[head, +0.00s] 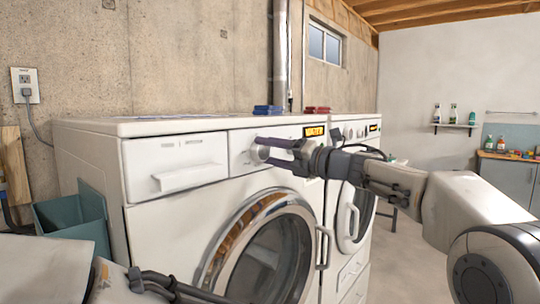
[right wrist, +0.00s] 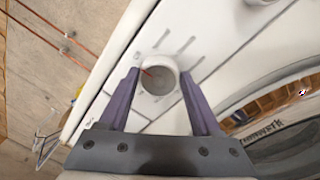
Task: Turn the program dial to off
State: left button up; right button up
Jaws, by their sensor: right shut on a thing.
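The program dial (head: 259,153) is a round white knob on the front panel of the nearer white washing machine (head: 160,216), between the detergent drawer (head: 176,165) and the lit orange display (head: 314,132). My right gripper (head: 262,150) reaches in from the right, with its purple fingers at the dial. In the right wrist view the dial (right wrist: 158,76) sits between the two fingertips (right wrist: 158,80), and the gripper is shut on it. A thin red line on the dial's face points toward the upper left there. Grey marks surround the dial. My left gripper is out of view; only part of that arm shows.
A second white machine (head: 353,262) stands behind to the right. Blue (head: 268,110) and red (head: 317,110) items lie on the machine tops. A teal bin (head: 75,222) stands at the left. The round door (head: 270,262) with its handle lies below the dial. Open floor is at the right.

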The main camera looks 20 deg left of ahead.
dwell(0.4)
jog(key=o, duration=1.4)
jog(key=b+v, duration=0.2)
jog(key=v, duration=0.8)
jog(key=shift+d+f+b, duration=0.1)
jog(key=shift+d+b, duration=0.15)
jog(key=shift+b, duration=0.05)
